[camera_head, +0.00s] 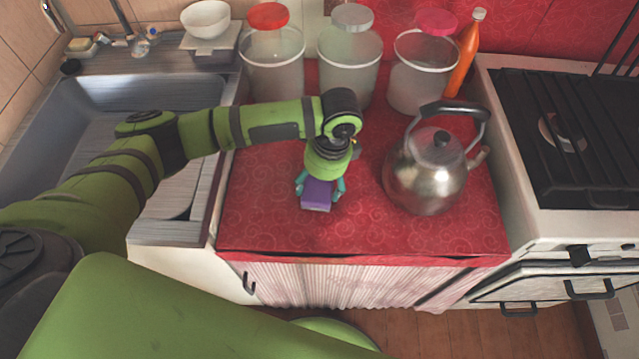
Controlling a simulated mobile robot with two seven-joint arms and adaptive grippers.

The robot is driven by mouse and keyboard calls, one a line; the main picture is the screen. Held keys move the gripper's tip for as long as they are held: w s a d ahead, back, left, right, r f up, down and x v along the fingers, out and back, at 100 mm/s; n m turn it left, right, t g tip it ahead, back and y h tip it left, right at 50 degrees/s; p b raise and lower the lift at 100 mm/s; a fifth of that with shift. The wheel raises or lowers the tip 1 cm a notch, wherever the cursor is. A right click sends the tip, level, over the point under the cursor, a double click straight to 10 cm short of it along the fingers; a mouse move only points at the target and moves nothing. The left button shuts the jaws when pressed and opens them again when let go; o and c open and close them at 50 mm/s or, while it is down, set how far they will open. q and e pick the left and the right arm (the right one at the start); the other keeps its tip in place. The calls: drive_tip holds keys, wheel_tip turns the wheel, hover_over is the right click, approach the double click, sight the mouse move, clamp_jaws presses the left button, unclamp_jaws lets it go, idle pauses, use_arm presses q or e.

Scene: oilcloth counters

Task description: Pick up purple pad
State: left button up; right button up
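A small purple pad (317,195) is on the red patterned oilcloth of the counter, near the middle of the view. My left gripper (320,188) points down over it, with one teal finger on each side of the pad. The fingers are very close to the pad's sides. I cannot tell whether they press on it, or whether the pad is lifted off the cloth. The pad's far part is hidden under the gripper. My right gripper is not in view.
A steel kettle (427,178) stands right of the pad. Several lidded jars, including a red-lidded one (272,62), and an orange bottle (467,55) line the back. A sink (95,100) is left, a stove (560,140) right. The red counter's front (400,235) is clear.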

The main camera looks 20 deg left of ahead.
sight(319, 183)
use_arm(q)
drive_tip(key=shift+r, duration=5)
drive_tip(key=shift+o, duration=0.3)
drive_tip(key=c, duration=0.3)
drive_tip(key=shift+s, duration=0.1)
